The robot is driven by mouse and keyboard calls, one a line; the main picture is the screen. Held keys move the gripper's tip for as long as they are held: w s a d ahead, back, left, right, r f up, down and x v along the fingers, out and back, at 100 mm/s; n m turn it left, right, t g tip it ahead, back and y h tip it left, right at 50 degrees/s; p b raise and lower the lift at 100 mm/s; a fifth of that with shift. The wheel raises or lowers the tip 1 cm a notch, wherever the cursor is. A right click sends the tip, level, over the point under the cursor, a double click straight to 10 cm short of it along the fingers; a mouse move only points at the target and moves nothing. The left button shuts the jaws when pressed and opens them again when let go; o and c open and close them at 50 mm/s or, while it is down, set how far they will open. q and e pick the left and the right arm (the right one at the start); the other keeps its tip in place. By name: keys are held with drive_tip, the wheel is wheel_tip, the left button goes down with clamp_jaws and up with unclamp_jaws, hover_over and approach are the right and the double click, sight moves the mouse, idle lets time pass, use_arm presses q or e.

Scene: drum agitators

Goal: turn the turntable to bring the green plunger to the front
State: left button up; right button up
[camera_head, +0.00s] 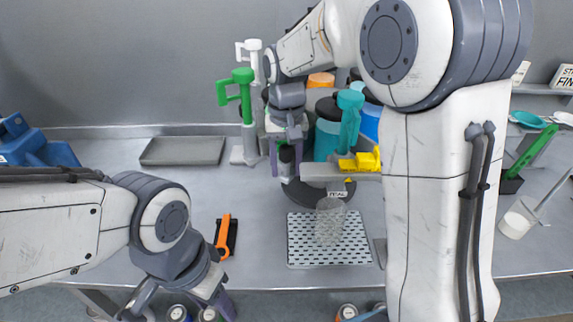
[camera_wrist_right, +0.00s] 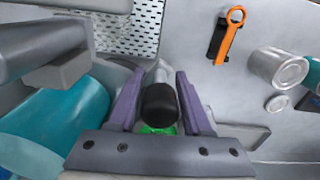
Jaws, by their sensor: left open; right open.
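A dark round turntable (camera_head: 315,196) shows at the front under the cluster. My right gripper (camera_head: 287,165) points down with purple fingers open on either side of a grey post with a black knob (camera_wrist_right: 160,103), with gaps visible in the right wrist view. A green patch (camera_wrist_right: 158,130) shows beyond the knob; I cannot tell what it belongs to. My left gripper (camera_head: 220,305) is open at the bottom left, partly cut off.
A teal drum (camera_head: 327,130) with a teal plunger (camera_head: 349,115) stands right of my right gripper. A grey tray (camera_head: 183,151) is left.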

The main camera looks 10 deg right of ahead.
drive_tip(key=shift+f, duration=0.1)
clamp_jaws()
idle(1.4)
